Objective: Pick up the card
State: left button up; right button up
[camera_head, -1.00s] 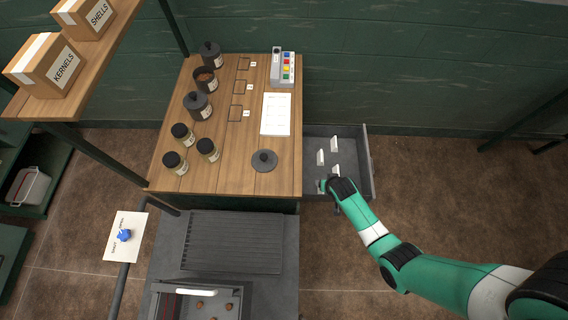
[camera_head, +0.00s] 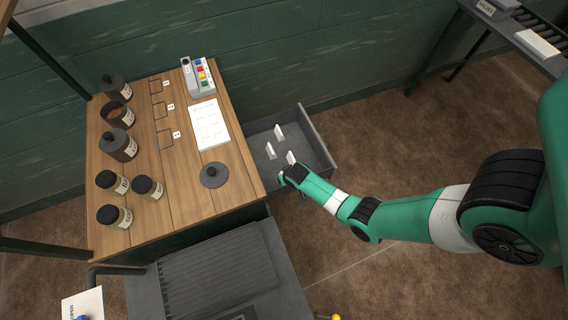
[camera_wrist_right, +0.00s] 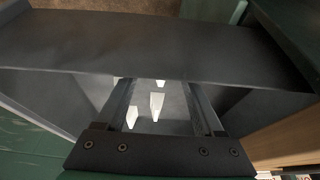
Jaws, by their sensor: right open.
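Small white cards stand upright in an open grey drawer (camera_head: 318,138) at the right side of the wooden table. In the head view one card (camera_head: 279,132) is farther back, one (camera_head: 270,150) is at the left, and one (camera_head: 291,157) is close to my right gripper (camera_head: 288,178). My right gripper is over the near end of the drawer. In the right wrist view, its two fingers (camera_wrist_right: 157,84) are apart, with white cards (camera_wrist_right: 156,105) visible between and beyond them. No card is clearly gripped. My left gripper is out of view.
The wooden table (camera_head: 190,165) holds several jars, a dark lid (camera_head: 214,175), a paper sheet (camera_head: 209,124) and a box with coloured buttons (camera_head: 199,76). Drawer walls (camera_wrist_right: 150,45) surround the cards. A grey grill (camera_head: 215,270) stands in front. A conveyor (camera_head: 530,38) is at upper right.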

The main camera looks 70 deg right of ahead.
jog(key=b+x, duration=0.2)
jog(key=x, duration=0.2)
jog(key=shift+a+f, duration=0.15)
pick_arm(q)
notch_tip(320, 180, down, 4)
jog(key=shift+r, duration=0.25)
pick_arm(e)
jog(key=shift+w, duration=0.1)
jog(key=shift+c, duration=0.3)
grip_shut()
